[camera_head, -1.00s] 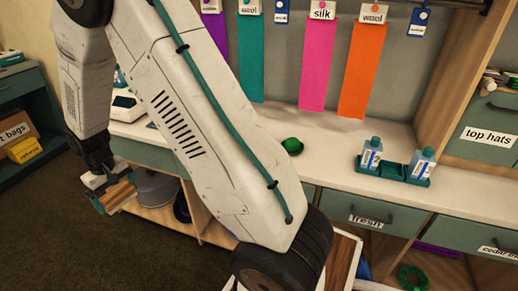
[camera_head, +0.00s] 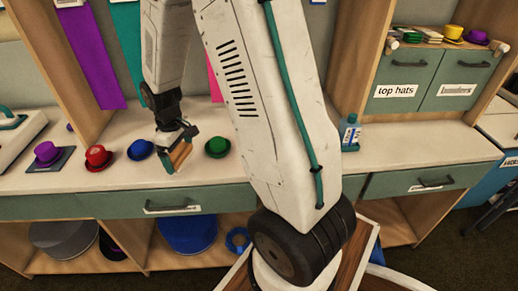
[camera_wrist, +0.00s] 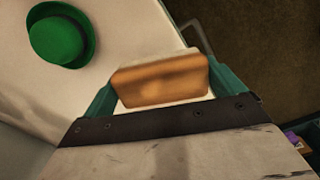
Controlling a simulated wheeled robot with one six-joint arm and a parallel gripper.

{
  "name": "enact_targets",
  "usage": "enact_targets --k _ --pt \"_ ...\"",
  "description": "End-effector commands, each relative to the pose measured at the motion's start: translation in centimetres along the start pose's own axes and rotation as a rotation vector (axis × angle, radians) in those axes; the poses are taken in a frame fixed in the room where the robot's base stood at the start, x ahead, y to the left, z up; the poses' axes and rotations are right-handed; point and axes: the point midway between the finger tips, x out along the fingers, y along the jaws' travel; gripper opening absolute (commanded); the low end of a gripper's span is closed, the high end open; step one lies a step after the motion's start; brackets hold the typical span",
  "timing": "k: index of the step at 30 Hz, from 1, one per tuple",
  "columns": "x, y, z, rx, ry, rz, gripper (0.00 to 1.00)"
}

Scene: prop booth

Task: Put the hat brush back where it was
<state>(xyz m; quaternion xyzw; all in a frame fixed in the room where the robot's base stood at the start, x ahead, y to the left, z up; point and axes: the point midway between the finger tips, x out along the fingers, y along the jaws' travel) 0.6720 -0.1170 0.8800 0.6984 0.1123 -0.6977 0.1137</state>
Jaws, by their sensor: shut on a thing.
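The hat brush (camera_wrist: 162,80) has a brown wooden back and a pale edge. It fills the space between the two green fingers of my gripper (camera_wrist: 165,95) in the wrist view. In the head view my gripper (camera_head: 180,146) is shut on the brush (camera_head: 180,156), above the front part of the white counter. It hangs between a blue hat (camera_head: 140,150) and a green hat (camera_head: 217,147). The green hat also shows at the upper left in the wrist view (camera_wrist: 58,34), apart from the brush. I cannot tell how high above the counter the brush is.
A red hat (camera_head: 98,157) and a purple hat (camera_head: 47,153) stand further left on the counter (camera_head: 270,165). A blue bottle (camera_head: 350,132) stands to the right, partly behind my arm. Drawers (camera_head: 165,203) and open shelves lie below the counter edge.

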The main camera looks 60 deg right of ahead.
Motion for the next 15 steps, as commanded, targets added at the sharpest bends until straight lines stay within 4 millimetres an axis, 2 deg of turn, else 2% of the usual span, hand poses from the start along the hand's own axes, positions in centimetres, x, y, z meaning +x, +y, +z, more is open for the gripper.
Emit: enact_targets --k 1,3,6,10,13,15 --pt "-0.5 0.9 2.8 -0.051 0.001 0.001 0.73" --pt "-0.8 1.5 6.0 -0.143 0.001 0.002 0.73" --pt "-1.0 1.8 9.8 -0.252 0.0 0.003 0.73" --pt "-1.1 1.8 12.8 -0.346 -0.001 0.002 0.73" --pt "-1.1 2.3 13.9 -0.376 -0.001 0.003 0.73" --pt "-0.9 3.4 14.4 -0.381 -0.001 0.002 0.73"
